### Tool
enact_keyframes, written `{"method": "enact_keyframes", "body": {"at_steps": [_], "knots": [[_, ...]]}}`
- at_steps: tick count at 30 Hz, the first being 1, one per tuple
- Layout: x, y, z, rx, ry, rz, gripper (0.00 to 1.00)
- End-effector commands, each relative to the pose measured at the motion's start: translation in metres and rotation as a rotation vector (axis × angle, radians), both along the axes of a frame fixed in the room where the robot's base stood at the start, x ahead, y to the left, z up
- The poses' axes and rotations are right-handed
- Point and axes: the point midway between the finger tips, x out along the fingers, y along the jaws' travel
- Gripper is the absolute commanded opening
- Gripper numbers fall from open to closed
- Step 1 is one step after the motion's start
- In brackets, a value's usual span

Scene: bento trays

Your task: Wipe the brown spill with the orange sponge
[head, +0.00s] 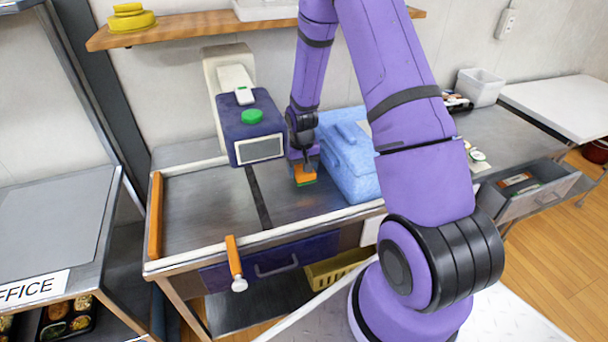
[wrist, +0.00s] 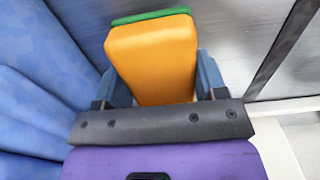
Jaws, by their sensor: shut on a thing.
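The orange sponge (head: 303,174) has a green layer on one face and is just above or on the metal worktop (head: 200,212); I cannot tell if it touches. My gripper (head: 305,164) is shut on the sponge, which also shows large between the fingers (wrist: 209,75) in the wrist view as an orange block (wrist: 152,62) with a green edge at its far end. No brown spill shows in either view; the sponge, my arm or the blue bag may hide it.
A light blue bag (head: 350,165) stands close to the right of the sponge. A dark blue machine with a green button (head: 252,116) stands to the left, behind. A black strip (head: 258,197) crosses the worktop. An orange-handled tool (head: 234,258) is at the front edge.

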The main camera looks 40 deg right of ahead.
Motion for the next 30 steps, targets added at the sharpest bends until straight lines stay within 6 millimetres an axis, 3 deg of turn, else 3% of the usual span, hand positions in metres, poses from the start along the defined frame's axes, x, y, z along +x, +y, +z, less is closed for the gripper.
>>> {"method": "enact_keyframes", "body": {"at_steps": [18, 30], "knots": [[0.01, 0.01, 0.053, 0.001, 0.003, 0.005, 0.39], [0.011, 0.01, 0.056, 0.001, 0.003, 0.005, 0.39]]}}
